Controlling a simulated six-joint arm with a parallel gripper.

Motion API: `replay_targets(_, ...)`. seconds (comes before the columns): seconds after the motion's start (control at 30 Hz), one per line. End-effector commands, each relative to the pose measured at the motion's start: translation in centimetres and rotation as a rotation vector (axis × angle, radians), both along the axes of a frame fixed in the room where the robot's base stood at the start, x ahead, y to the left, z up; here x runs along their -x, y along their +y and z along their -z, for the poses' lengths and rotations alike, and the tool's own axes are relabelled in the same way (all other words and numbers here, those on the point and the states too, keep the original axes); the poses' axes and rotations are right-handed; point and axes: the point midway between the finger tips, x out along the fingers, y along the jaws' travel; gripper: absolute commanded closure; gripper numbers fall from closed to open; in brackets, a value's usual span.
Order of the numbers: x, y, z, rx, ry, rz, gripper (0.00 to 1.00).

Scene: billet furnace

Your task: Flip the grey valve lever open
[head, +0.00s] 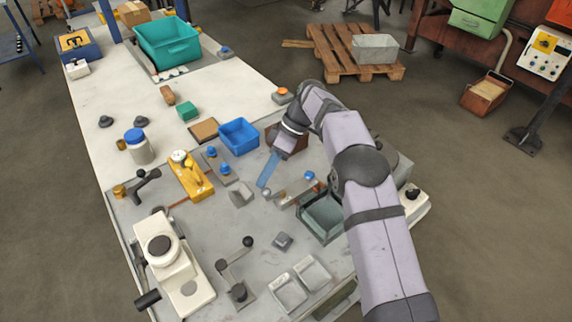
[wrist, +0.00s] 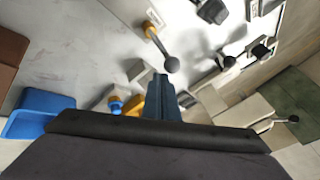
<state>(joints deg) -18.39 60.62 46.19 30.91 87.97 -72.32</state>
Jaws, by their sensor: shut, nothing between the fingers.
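In the wrist view the lever (wrist: 161,46) runs from an orange-gold base to a dark grey ball knob. My gripper (head: 265,184) points down at the bench, its narrow blue fingers shut and empty. In the wrist view the fingertips (wrist: 160,78) are just below the ball knob. I cannot tell whether they touch it.
A blue bin (head: 239,138) and a yellow fixture (head: 190,177) are left of my gripper. A grey block (head: 241,194) lies close by. A grey-green tray (head: 320,218) is to the right. Another black-knobbed lever (head: 236,268) and white trays (head: 290,292) are nearer the front.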

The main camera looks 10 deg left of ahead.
Motion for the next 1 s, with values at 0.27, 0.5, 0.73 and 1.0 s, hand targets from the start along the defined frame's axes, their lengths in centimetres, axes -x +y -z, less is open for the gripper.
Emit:
replay_targets(0.27, 0.0, 0.0, 0.0, 0.000, 0.000, 0.000, 1.00)
replay_targets(0.5, 0.0, 0.0, 0.0, 0.000, 0.000, 0.001, 1.00)
replay_targets(0.73, -0.5, -0.5, -0.8, -0.001, -0.001, 0.002, 1.00)
replay_targets(1.0, -1.5, -1.6, -3.2, -0.002, -0.002, 0.002, 1.00)
